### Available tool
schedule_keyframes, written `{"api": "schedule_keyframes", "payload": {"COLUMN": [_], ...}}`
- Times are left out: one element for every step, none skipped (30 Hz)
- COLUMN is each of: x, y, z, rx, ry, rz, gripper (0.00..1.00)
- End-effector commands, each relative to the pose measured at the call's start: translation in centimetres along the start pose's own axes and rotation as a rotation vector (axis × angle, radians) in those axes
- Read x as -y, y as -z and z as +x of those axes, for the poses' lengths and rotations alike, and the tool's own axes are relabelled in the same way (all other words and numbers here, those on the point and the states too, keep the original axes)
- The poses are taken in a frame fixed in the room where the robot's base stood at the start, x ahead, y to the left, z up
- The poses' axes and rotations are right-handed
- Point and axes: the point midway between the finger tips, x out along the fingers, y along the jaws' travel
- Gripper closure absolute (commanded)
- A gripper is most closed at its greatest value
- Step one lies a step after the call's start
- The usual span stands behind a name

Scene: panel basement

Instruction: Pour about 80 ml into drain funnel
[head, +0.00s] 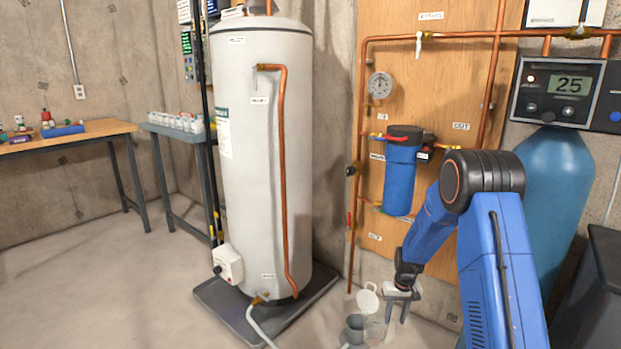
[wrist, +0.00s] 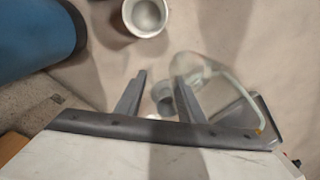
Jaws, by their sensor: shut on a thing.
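My gripper (head: 397,311) is low in front of the plumbing board, its fingers pointing down. In the wrist view its two fingers (wrist: 160,88) stand apart, with a clear jug (wrist: 190,66) against the right one. I take the jug as the thing held; the exact grip is unclear. The jug looks tilted, and any liquid in it cannot be made out. A grey cup-shaped piece (head: 354,330), perhaps the drain funnel, stands just left of and below the gripper. A small pale round vessel (head: 367,299) shows above it. A white-rimmed cup (wrist: 147,17) lies beyond the fingers in the wrist view.
The water heater (head: 262,150) stands on a dark pan (head: 226,318) to the left, with a pale hose (head: 262,333) at its base. A blue filter (head: 400,178) and copper pipes are behind. A blue tank (head: 552,200) stands right. The floor at left is open.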

Motion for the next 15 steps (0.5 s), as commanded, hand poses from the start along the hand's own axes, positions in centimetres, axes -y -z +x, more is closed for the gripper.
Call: {"api": "schedule_keyframes", "payload": {"x": [0.4,0.6,0.8,0.9,1.1,1.2,1.3,1.4,1.5,1.5,1.5,1.6,1.6,1.6,1.6], "y": [-0.8,-1.2,-1.7,-2.0,-2.3,-2.7,-3.0,-3.1,-3.3,-3.4,-3.5,-3.6,-3.6,-3.6,-3.6], "z": [1.8,2.7,3.8,4.5,5.1,5.9,6.4,6.7,7.1,7.3,7.5,7.6,7.7,7.7,7.8], "rx": [0.006,0.005,0.006,0.005,0.004,0.003,0.004,0.003,0.001,0.001,0.001,0.001,0.0,0.0,0.0], "ry": [-0.002,-0.003,-0.005,-0.006,-0.008,-0.009,-0.01,-0.011,-0.012,-0.012,-0.013,-0.013,-0.013,-0.013,-0.013], "rz": [-0.002,-0.002,-0.002,-0.002,-0.002,-0.003,-0.003,-0.003,-0.003,-0.004,-0.004,-0.004,-0.003,-0.003,-0.003], "gripper": [1.0,1.0,1.0,1.0,1.0,1.0,1.0,1.0,1.0,1.0,1.0,1.0,1.0,1.0,1.0]}}
